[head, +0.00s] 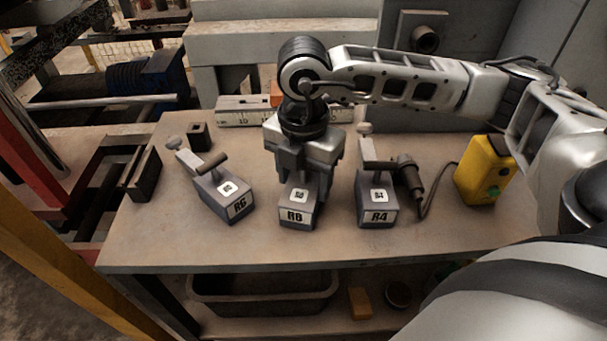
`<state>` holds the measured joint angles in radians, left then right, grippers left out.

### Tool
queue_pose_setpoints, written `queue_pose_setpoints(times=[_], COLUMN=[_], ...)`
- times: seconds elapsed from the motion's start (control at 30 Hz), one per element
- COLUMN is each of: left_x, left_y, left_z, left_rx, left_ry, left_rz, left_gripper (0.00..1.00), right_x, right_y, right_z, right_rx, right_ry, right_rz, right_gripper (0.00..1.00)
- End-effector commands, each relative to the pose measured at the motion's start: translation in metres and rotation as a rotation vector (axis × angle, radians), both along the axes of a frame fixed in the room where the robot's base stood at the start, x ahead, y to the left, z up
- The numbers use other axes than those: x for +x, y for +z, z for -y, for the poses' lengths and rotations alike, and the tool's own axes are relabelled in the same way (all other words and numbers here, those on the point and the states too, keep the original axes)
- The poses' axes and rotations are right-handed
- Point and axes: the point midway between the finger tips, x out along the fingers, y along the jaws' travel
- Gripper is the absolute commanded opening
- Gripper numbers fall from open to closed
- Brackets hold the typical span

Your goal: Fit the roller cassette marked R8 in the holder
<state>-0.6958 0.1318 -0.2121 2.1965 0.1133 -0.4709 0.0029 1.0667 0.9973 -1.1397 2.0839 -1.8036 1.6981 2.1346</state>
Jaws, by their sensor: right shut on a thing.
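Three grey roller cassettes stand in a row on the table. The left one (230,199) is marked R6 and is turned at an angle. The middle one (298,216), whose label seems to read R8, stands under my right gripper. The right one (378,208) is marked R4. My right gripper (303,185) reaches down from above and is shut on the middle cassette, hiding its top and roller. The cassette appears upright at table level; I cannot tell whether it touches the table. My left gripper is not in view. I cannot clearly identify the holder.
A pale bar with scale markings (240,118) lies behind my right gripper, partly hidden, with an orange part on it. A dark-handled tool with a cable (409,172) and a yellow box (483,170) are at right. Dark blocks (143,174) lie at left. The table's front strip (250,252) is clear.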

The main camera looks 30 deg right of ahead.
Motion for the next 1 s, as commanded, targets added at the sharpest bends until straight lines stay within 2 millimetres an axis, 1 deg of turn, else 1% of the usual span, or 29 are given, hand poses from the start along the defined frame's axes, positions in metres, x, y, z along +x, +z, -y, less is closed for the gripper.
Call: queue_pose_setpoints(times=[0.2,0.33,0.37,0.4,0.43,0.7,0.83,0.93,1.0], left_x=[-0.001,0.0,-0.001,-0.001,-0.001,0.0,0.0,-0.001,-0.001], left_y=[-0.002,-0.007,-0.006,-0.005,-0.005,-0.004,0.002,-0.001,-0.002], left_z=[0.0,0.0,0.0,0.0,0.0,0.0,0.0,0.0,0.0], left_rx=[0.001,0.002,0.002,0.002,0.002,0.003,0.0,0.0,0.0], left_ry=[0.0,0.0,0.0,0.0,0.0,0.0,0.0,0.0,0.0], left_rz=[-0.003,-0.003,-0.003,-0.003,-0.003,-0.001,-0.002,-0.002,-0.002], left_gripper=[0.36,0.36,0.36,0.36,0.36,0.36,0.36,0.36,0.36], right_x=[0.001,0.0,0.0,0.0,0.0,0.0,0.0,0.001,0.0], right_y=[0.0,-0.005,-0.005,-0.004,-0.004,-0.003,-0.001,0.013,0.027], right_z=[0.0,0.0,0.0,0.0,0.0,0.0,0.0,-0.001,-0.001], right_rx=[0.001,0.001,0.0,0.0,0.0,0.0,0.0,0.001,0.001], right_ry=[0.0,0.0,0.0,0.0,0.0,0.0,-0.001,-0.001,0.001], right_rz=[0.003,0.003,0.001,0.001,0.001,0.001,0.001,0.006,0.007], right_gripper=[0.23,0.23,0.62,0.73,0.81,0.81,0.81,0.81,0.81])
